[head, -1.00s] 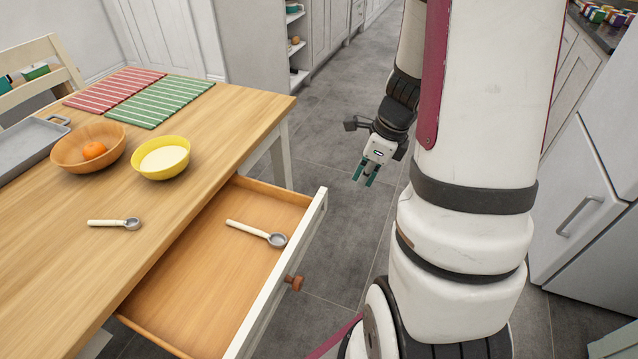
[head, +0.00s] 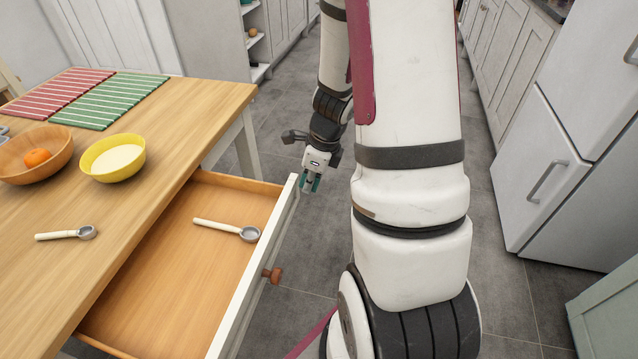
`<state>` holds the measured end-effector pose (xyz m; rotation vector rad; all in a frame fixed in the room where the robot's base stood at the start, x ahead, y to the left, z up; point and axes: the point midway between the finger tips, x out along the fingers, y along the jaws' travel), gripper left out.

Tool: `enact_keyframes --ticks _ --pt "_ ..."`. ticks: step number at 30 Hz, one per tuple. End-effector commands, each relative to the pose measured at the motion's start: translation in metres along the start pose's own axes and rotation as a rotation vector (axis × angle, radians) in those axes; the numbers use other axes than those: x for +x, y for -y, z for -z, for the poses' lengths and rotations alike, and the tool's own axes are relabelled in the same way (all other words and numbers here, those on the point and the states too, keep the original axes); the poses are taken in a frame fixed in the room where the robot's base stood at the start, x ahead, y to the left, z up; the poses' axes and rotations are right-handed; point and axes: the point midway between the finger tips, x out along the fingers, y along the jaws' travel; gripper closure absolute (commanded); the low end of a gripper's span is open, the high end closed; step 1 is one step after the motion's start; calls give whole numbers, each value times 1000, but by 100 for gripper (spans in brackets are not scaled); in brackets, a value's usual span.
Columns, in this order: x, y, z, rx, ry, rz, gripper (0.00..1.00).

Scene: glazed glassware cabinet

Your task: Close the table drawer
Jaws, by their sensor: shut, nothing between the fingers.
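The table drawer (head: 246,283) is pulled out from the wooden table (head: 62,283), with its white front facing right and a round brown knob (head: 272,275) on it. A scoop with a pale handle (head: 228,229) lies inside the drawer. My gripper (head: 309,186) is shut and empty, pointing down just to the right of the far end of the drawer front. It looks close to that end; I cannot tell whether they touch.
On the table are a yellow bowl (head: 112,158), a wooden bowl (head: 34,155) with an orange fruit, another scoop (head: 66,233), and red (head: 50,95) and green (head: 112,100) striped mats. White cabinets (head: 505,55) and a fridge (head: 560,150) stand at the right. Grey floor lies between.

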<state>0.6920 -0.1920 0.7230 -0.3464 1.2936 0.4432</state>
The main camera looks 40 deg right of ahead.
Motion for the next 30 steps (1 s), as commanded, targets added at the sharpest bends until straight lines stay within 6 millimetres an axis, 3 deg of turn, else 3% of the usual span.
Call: enact_keyframes --ticks 17,23,30 --pt "2 -1 -10 -2 -1 -2 100" --pt "8 -2 -39 -6 -1 -2 100" --pt "21 -3 -99 -10 -1 -2 100"
